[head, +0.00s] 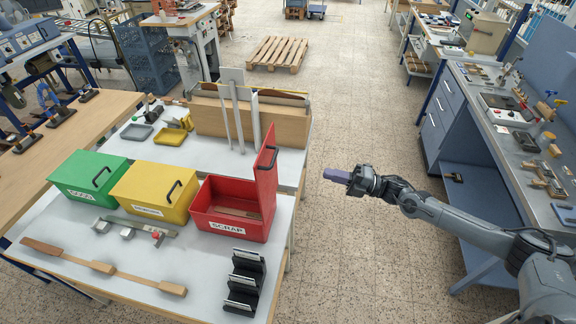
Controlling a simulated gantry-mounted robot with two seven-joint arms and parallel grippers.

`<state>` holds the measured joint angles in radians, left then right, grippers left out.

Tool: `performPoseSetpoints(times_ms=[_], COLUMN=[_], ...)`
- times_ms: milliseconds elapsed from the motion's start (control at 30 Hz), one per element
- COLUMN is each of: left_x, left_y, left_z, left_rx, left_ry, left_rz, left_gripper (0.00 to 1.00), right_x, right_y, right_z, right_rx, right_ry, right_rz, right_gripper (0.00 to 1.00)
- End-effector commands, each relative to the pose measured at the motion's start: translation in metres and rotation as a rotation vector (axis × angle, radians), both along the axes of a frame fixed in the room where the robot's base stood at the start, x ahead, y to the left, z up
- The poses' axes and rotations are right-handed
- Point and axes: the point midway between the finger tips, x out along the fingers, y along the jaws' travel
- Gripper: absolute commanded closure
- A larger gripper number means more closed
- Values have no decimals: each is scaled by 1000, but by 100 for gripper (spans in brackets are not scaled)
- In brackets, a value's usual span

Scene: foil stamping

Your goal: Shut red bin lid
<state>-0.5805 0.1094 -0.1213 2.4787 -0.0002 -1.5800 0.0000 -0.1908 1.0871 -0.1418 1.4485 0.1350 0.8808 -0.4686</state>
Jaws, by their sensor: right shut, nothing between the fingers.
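The red bin (230,220), labelled SCRAP, stands on the white-topped table. Its red lid (267,172) is open and stands upright along the bin's right side, with a dark handle near its top edge. Some brown strips lie inside the bin. My right gripper (328,174) is shut and empty. It is in the air to the right of the raised lid, clear of it, over the floor gap beside the table. My left gripper is not in view.
A yellow bin (150,193) and a green bin (88,180) stand left of the red bin with lids shut. A black rack (243,285) is in front of it. A wooden box with upright posts (222,118) stands behind. A workbench (500,128) is on the right.

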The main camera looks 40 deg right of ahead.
Motion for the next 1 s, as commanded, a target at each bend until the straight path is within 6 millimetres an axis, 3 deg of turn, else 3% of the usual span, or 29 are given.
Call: performPoseSetpoints(times_ms=[267, 1000], left_x=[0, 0], left_y=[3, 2], left_z=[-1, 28], left_rx=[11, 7], left_ry=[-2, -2], left_rz=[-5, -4], left_gripper=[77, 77], right_x=[17, 100], right_y=[9, 77], right_z=[11, 29], right_rx=[-6, -4], right_ry=[-20, -16], right_rz=[2, 2], right_gripper=[100, 100])
